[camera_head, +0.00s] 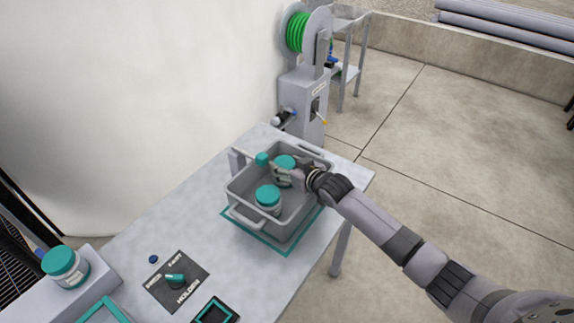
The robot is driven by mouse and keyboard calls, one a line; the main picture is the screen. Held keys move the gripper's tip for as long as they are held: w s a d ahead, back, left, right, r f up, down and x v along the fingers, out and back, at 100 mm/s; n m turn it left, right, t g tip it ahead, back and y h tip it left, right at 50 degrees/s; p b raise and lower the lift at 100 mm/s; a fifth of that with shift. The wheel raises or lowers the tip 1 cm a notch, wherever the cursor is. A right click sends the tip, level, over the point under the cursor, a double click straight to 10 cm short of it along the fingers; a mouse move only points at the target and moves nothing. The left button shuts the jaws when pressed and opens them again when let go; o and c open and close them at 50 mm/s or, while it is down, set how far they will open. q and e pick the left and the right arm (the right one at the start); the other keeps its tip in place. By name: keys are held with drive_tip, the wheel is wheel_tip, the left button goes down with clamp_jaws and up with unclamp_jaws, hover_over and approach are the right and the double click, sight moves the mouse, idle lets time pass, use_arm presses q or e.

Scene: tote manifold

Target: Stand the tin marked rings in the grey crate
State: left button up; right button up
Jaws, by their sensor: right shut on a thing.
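The grey crate (243,215) stands on the table inside a teal outline. My right gripper (281,177) reaches in over its right side and is shut on a white tin with a teal lid (285,162), at the back part of the crate. I cannot tell whether that tin touches the crate floor. A second teal-lidded tin (268,199) stands upright in the front part of the crate. A third such tin (63,266) stands on a grey block at the left. The labels are too small to read, so I cannot tell which is marked rings. My left gripper is out of view.
A small teal piece (262,159) shows at the crate's back left rim. A dark marked panel with a teal knob (175,279) lies on the table (180,225), near a dark teal-edged square (214,313). A green hose reel (301,32) stands behind the table.

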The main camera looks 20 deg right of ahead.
drive_tip(key=shift+f, duration=0.1)
drive_tip(key=o, duration=1.5)
drive_tip(key=shift+o, duration=0.2)
